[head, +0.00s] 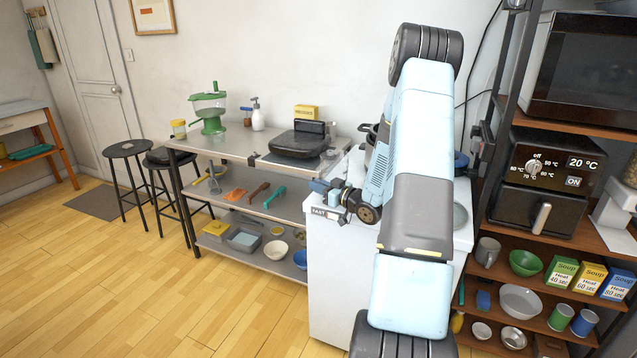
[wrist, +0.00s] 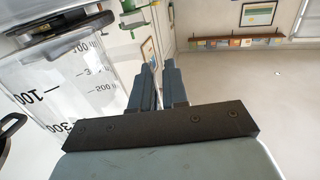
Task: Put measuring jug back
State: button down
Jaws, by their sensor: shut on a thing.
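The measuring jug (wrist: 75,85) is clear with dark volume marks. It fills the left of the wrist view, close beside my gripper (wrist: 158,75). The blue fingers are nearly together, with a thin clear edge between them, which I take to be part of the jug. In the head view my gripper (head: 322,188) is above the left end of the white cabinet, beside the metal counter. My arm hides much of the cabinet top, and I cannot make out the jug clearly there.
A dark pot (head: 368,140) stands behind my arm. The white cabinet (head: 340,270) is below. Right, a shelf holds an oven (head: 545,180).

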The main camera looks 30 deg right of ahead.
jog(key=shift+f, duration=0.25)
dwell(0.3)
jog(key=shift+d+f, duration=0.1)
jog(key=shift+f, duration=0.55)
jog(key=shift+f, duration=0.15)
dwell(0.3)
jog(key=c, duration=1.1)
grip_release()
jog(key=c, duration=0.4)
jog(key=shift+o, duration=0.2)
jog(key=shift+s, duration=0.1)
jog(key=shift+s+d, duration=0.25)
jog(key=shift+s, duration=0.4)
